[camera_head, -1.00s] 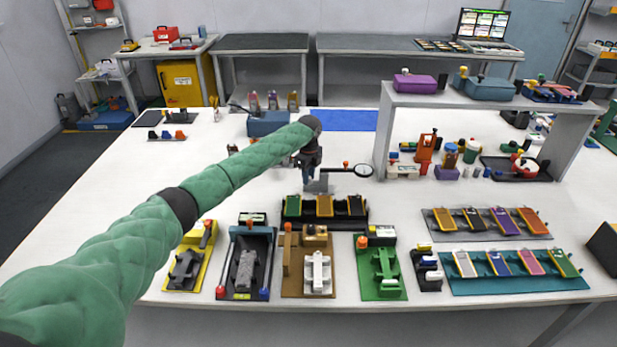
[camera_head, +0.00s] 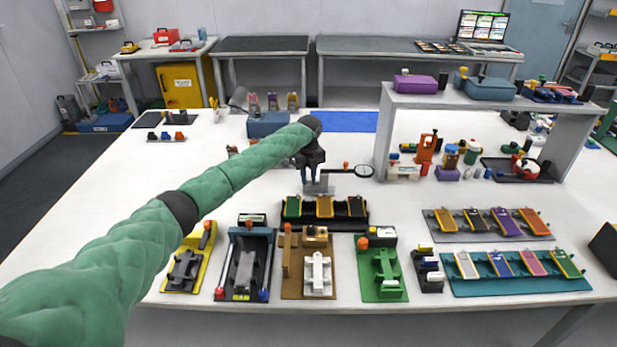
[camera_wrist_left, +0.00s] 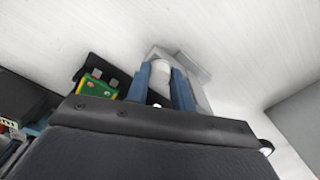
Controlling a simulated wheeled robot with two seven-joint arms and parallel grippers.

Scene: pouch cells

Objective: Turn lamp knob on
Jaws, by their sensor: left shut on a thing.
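My left gripper (camera_head: 314,182) points down at a small grey base (camera_head: 328,190) on the white table, behind the row of trays. In the left wrist view its two blue fingers (camera_wrist_left: 162,88) are closed on the sides of a pale round knob (camera_wrist_left: 161,72). The knob stands on the grey base, which also shows there (camera_wrist_left: 198,92). The fingers hide much of the knob in the head view. My right gripper is not in view.
A black tray with coloured cells (camera_head: 324,222) lies just in front of the base. Several fixtures, including a green one (camera_head: 381,288), line the front edge. A grey shelf (camera_head: 480,104) stands at the right. The table left of the arm is mostly clear.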

